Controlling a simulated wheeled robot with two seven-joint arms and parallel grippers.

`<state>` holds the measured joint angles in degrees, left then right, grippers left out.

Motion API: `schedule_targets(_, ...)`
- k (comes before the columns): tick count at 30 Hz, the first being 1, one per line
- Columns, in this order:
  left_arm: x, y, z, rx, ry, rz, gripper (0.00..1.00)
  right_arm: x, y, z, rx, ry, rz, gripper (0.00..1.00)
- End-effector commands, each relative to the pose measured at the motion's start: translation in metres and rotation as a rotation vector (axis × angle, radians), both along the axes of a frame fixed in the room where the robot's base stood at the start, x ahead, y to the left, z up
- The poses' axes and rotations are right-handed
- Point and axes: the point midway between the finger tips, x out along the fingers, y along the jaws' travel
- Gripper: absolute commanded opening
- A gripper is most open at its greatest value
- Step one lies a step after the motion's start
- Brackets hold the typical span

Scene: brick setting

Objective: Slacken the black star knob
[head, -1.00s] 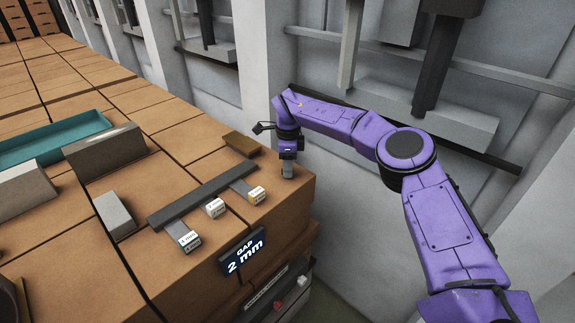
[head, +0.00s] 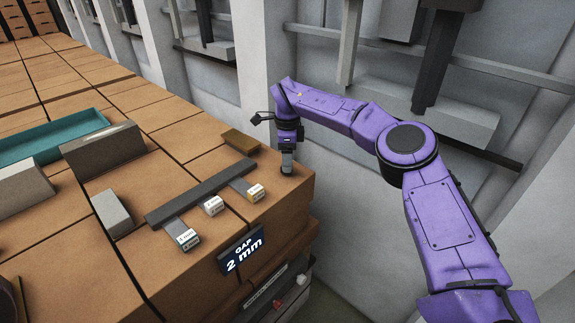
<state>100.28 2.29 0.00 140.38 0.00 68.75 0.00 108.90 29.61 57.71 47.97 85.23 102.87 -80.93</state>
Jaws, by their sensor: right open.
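My right gripper (head: 287,168) points straight down at the far right corner of the brick-topped bench (head: 225,235), its fingertips close to the surface. It is open, though the gap between its fingers is hard to see from here. I cannot clearly make out the black star knob; a small dark shape under the fingertips is mostly hidden by them. A dark sign (head: 242,250) on the bench's front edge reads "GAP 2 mm". My left gripper is not in view.
A dark bar (head: 200,192) with several labelled tabs lies left of the gripper. A brown block (head: 241,141) is behind it. Grey blocks (head: 112,213) and a teal tray (head: 50,140) stand further left. A grey wall with ledges rises behind my arm.

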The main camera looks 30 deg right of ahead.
Motion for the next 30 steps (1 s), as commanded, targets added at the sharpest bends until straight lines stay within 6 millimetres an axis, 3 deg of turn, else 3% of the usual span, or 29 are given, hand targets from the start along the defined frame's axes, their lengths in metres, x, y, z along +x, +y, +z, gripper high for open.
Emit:
schedule_targets(1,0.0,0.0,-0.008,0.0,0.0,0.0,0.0,0.001,0.0,0.009,-0.001,-0.006,0.0,0.64)
schedule_targets(6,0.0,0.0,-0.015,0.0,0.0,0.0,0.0,0.0,-0.001,0.051,-0.002,-0.004,-0.002,0.64)
schedule_targets(12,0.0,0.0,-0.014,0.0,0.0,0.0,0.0,0.0,-0.001,0.079,-0.001,0.0,-0.001,0.64)
schedule_targets(30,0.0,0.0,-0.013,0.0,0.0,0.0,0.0,-0.001,-0.002,0.081,0.001,0.002,-0.002,0.64)
